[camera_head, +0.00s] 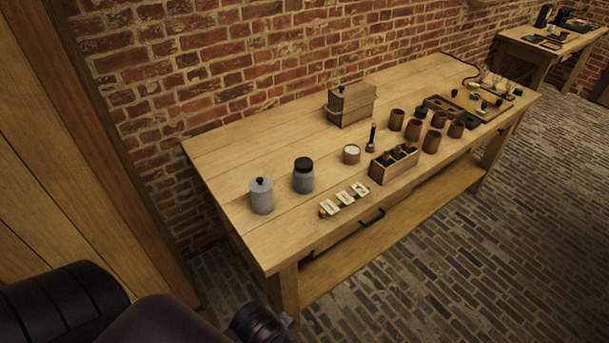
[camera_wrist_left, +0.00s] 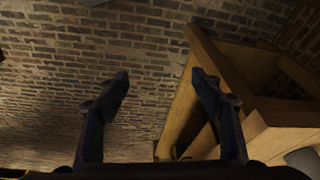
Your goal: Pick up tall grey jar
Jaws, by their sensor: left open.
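Two grey jars stand upright on the wooden workbench in the head view. One grey jar (camera_head: 261,197) has a grey lid with a dark knob and stands nearest the bench's left end. The other grey jar (camera_head: 303,178) has a dark lid and stands just right of it. They look close in height, so I cannot tell which is the taller. My left gripper (camera_wrist_left: 161,77) is open and empty, its two dark fingers spread over the brick floor beside the bench. In the head view my left arm is at the bottom left, apart from both jars.
The workbench (camera_head: 225,155) has a wooden box (camera_head: 350,104), a small pale-topped pot (camera_head: 351,154), labelled tiles (camera_head: 343,199), a divided crate (camera_head: 393,164) and several brown cups (camera_head: 411,130). The bench leg and lower shelf flank my left gripper. Bench top left of the jars is clear.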

